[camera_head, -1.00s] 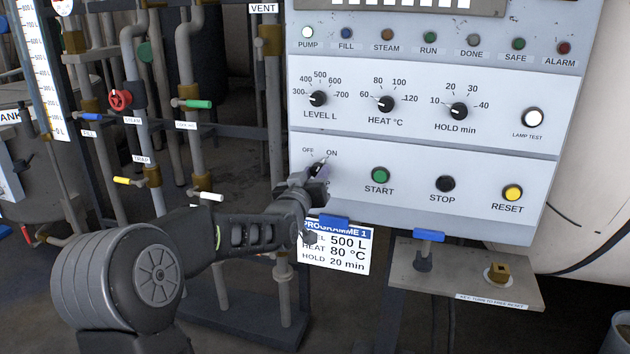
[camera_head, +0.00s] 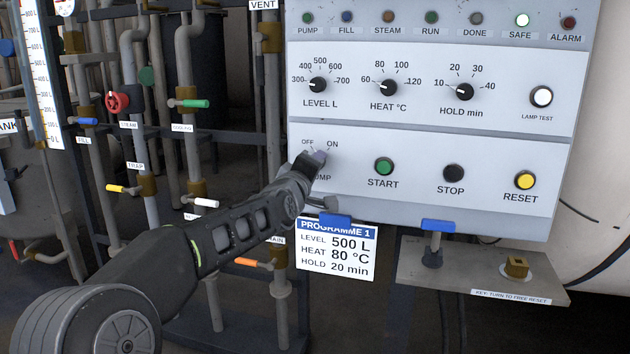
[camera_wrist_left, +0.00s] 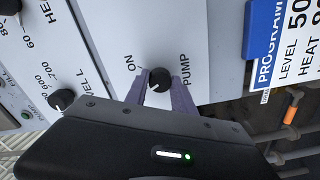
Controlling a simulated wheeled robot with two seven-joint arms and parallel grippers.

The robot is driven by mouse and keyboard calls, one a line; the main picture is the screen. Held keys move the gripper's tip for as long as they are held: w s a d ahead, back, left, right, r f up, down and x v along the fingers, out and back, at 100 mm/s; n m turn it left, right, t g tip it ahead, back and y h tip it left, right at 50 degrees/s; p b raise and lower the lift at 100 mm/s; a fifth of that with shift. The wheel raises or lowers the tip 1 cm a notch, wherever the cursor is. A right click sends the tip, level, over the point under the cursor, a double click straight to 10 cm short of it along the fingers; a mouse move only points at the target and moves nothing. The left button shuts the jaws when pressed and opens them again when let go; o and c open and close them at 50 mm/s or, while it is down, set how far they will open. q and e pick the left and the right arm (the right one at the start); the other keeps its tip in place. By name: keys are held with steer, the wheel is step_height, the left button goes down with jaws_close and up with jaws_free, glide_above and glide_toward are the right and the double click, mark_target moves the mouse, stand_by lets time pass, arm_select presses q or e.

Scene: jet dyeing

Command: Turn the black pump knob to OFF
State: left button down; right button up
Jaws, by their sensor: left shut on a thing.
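The black pump knob (camera_wrist_left: 159,79) sits between the two purple-grey fingers of my left gripper (camera_wrist_left: 160,90) in the left wrist view. The fingers are shut on it from both sides. Its pale mark seems to point down-left in that view, away from the ON label (camera_wrist_left: 130,62) and toward the side where OFF is hidden by my gripper. In the head view my left gripper (camera_head: 317,158) covers the knob, just below the OFF and ON labels (camera_head: 320,143). The PUMP lamp (camera_head: 308,18) is dark and the SAFE lamp (camera_head: 522,20) is lit. My right gripper is not in view.
The START (camera_head: 383,166), STOP (camera_head: 453,173) and RESET (camera_head: 525,180) buttons are right of the knob. The programme card (camera_head: 337,250) hangs below it. A shelf (camera_head: 480,265) with a blue-handled lever (camera_head: 438,226) projects lower right. Pipes and valves stand left.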

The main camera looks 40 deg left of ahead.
arm_select(q)
steer(key=shift+n+b, duration=0.7)
steer(key=shift+n, duration=0.3)
steer(key=c, duration=1.1)
jaws_free()
steer(key=shift+o, duration=0.2)
steer(key=shift+s, duration=0.1)
steer(key=v, duration=0.7)
steer(key=shift+s+d, duration=0.15)
steer(key=shift+s, duration=0.15)
